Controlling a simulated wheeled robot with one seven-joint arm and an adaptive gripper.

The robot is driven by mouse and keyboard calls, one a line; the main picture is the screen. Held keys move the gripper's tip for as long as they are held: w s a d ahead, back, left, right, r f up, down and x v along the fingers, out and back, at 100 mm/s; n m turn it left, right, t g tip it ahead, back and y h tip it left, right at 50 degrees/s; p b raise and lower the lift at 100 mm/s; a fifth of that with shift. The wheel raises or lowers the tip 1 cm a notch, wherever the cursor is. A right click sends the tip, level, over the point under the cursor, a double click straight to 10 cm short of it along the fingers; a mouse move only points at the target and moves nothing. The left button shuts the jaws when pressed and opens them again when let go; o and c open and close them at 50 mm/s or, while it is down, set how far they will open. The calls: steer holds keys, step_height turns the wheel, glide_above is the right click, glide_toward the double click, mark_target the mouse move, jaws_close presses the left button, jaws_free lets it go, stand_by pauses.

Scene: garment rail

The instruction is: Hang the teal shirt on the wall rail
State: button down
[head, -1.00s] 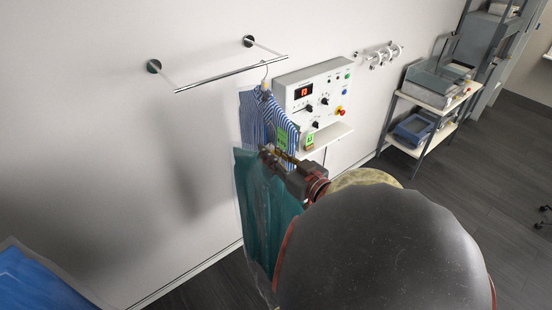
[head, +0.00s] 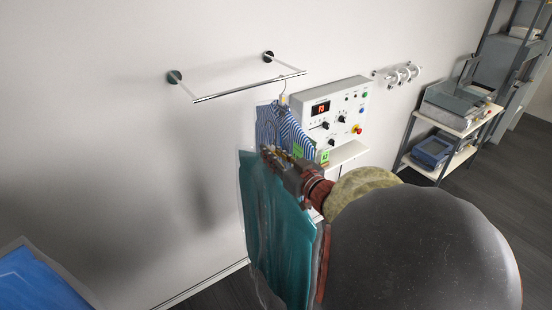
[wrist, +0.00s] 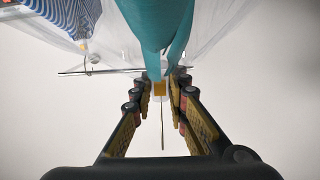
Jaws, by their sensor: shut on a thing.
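The teal shirt (head: 278,225), in a clear cover, hangs below my gripper (head: 272,158) in the head view. In the wrist view the teal shirt (wrist: 158,22) fills the top middle. My gripper (wrist: 160,82) is shut on the hanger's neck, by a small orange piece (wrist: 160,89). The hanger's thin hook (wrist: 162,130) sticks out beyond the fingertips and is not on the rail. The wall rail (head: 240,90) is above and beyond my gripper in the head view. It shows as a thin bar (wrist: 105,71) in the wrist view.
A blue striped shirt (head: 270,122) hangs at the rail's right end, close behind my gripper. A control panel (head: 340,100) with a small shelf is right of it. The rail's left and middle are empty.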

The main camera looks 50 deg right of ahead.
steer(key=shift+r+b+x, duration=0.1)
steer(key=shift+b+x, duration=0.45)
steer(key=shift+x, duration=1.9)
steer(key=shift+r+b+x, duration=0.15)
steer(key=shift+b+x, duration=0.4)
steer(key=shift+x, duration=1.9)
steer(key=shift+r+x, duration=0.2)
steer(key=shift+x, duration=5.45)
steer(key=shift+r, duration=0.1)
steer(key=shift+w, duration=0.2)
steer(key=shift+w+d+r, duration=0.15)
steer(key=shift+w, duration=0.4)
steer(key=shift+w+d+r, duration=0.15)
steer(key=shift+w+r, duration=0.05)
steer(key=shift+w, duration=0.35)
steer(key=shift+w+d+r, duration=0.15)
steer(key=shift+w, duration=0.4)
steer(key=shift+b+x, duration=0.3)
steer(key=shift+x, duration=2.15)
